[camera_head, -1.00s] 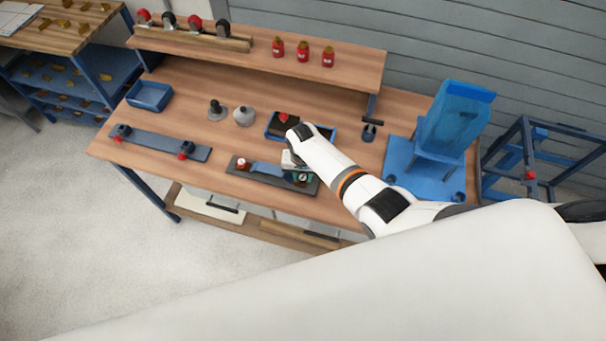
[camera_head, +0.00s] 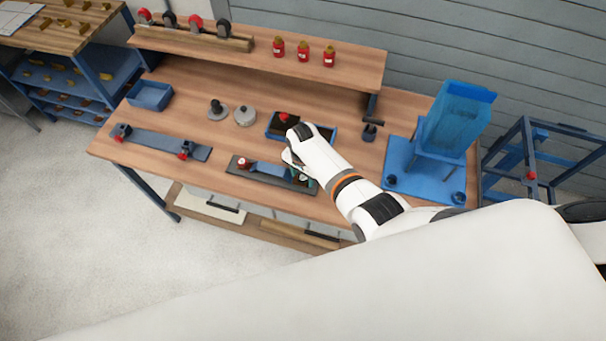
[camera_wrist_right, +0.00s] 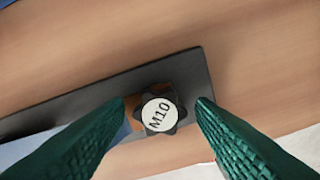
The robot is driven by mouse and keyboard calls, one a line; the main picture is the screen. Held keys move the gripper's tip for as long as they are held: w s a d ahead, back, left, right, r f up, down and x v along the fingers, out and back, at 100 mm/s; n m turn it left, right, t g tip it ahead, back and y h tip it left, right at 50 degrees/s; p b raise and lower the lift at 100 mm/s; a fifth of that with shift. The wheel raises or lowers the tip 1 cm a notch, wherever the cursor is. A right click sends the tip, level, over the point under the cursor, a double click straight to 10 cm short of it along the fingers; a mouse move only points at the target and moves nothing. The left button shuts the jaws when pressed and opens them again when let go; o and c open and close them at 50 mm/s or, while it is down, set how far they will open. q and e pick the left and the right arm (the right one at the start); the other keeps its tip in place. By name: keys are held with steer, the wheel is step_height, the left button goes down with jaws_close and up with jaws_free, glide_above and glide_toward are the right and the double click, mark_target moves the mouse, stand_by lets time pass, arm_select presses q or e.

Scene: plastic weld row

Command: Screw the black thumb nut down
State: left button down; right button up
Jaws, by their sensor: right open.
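The black thumb nut (camera_wrist_right: 159,115) has a lobed rim and a white cap marked M10. In the right wrist view it sits over the end of a dark base plate (camera_wrist_right: 190,68), between the two green ribbed fingers of my right gripper (camera_wrist_right: 163,105). The fingers are apart, with a gap on each side of the nut. In the head view my right gripper (camera_head: 300,177) is over the right end of the dark fixture plate (camera_head: 233,171) on the bench, and the nut is hidden there. My left gripper is not in view.
A red-and-white knob (camera_head: 242,162) stands at the fixture's left end. A blue tray (camera_head: 330,133) lies behind the gripper. A blue stand (camera_head: 400,158) is at right, a blue bar with red clamps (camera_head: 150,143) at left. The shelf with red bottles (camera_head: 303,55) is behind.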

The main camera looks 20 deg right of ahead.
steer(key=n, duration=0.4)
steer(key=shift+n, duration=0.4)
steer(key=n, duration=0.5)
steer(key=shift+d, duration=0.1)
steer(key=n, duration=0.9)
steer(key=shift+n, duration=0.3)
